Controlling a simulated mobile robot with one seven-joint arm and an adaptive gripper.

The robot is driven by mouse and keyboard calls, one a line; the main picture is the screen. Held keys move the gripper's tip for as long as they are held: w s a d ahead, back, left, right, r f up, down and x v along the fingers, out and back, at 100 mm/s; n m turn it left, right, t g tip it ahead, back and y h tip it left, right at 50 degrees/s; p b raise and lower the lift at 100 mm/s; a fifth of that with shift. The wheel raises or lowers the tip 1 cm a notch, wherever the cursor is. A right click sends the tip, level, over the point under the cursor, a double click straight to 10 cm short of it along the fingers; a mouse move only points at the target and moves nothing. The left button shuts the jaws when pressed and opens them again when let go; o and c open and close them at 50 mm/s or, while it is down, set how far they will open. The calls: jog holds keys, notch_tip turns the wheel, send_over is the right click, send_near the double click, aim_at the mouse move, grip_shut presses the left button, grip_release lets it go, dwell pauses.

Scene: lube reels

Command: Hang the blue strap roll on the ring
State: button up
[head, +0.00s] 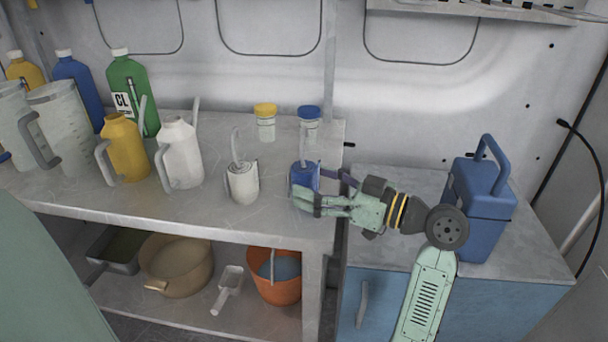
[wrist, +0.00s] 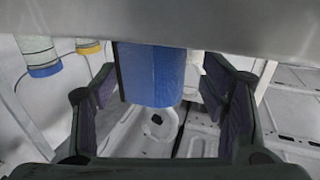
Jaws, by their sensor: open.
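The blue strap roll (head: 303,174) appears as a small blue cylinder at the right end of the grey workbench (head: 215,212), with a pale upright piece above it. In the wrist view, which looks upside down, the blue cylinder (wrist: 152,75) stands between my two fingers, with gaps on both sides. My gripper (head: 312,190) reaches in from the right and is open around it. The near finger hides its lower part in the head view. I cannot make out a ring for certain in either view.
A white can (head: 242,182) stands left of the roll. Jars with yellow (head: 265,122) and blue (head: 309,124) lids stand behind. A white jug (head: 179,155) and a yellow jug (head: 124,150) are farther left. A blue box (head: 478,212) stands on the right cabinet.

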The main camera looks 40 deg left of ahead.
jog(key=x, duration=0.2)
jog(key=shift+a+p, duration=0.35)
jog(key=shift+a, duration=0.05)
jog(key=c, duration=1.4)
jog(key=shift+c, duration=0.2)
